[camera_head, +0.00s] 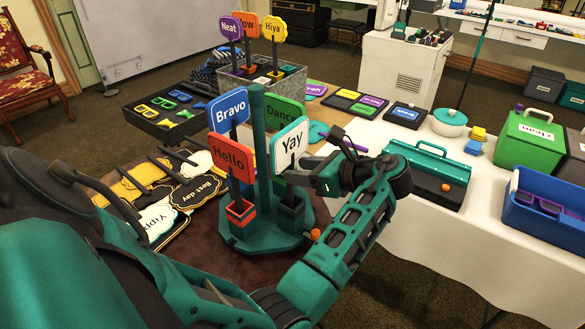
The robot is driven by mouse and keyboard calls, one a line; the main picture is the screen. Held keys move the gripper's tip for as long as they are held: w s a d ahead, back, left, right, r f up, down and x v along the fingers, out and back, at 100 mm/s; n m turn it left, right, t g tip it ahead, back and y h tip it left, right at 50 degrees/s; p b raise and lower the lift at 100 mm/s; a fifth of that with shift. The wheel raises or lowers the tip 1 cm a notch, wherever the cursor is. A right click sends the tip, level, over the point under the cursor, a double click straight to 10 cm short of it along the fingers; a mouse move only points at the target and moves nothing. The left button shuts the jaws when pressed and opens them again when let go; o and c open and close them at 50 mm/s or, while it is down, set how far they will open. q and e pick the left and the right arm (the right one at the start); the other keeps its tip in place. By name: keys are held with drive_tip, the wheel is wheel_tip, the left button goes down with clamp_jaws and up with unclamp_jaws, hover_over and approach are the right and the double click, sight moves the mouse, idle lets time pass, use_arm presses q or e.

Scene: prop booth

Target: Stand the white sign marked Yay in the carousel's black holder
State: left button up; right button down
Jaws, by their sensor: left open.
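The white sign marked Yay (289,144) stands upright on the teal carousel (262,240), above the black holder (291,212) on its right side. Its stick runs down toward that holder; my gripper partly covers the stick, so I cannot see how deep it sits. On the carousel, the red Hello sign (232,158) stands in the red holder (240,211). The blue Bravo sign (228,109) and green Dance sign (284,112) stand behind. My right gripper is not in view.
Loose signs, including Yippy (161,222) and Best day (198,190), lie left of the carousel. A grey bin (290,85) with upright signs stands behind. A teal toolbox (428,172) and blue crate (545,218) stand on the white table at right.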

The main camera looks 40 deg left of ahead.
use_arm(q)
drive_tip(key=v, duration=0.8)
drive_tip(key=shift+d, duration=0.35)
drive_tip(key=shift+r, duration=0.1)
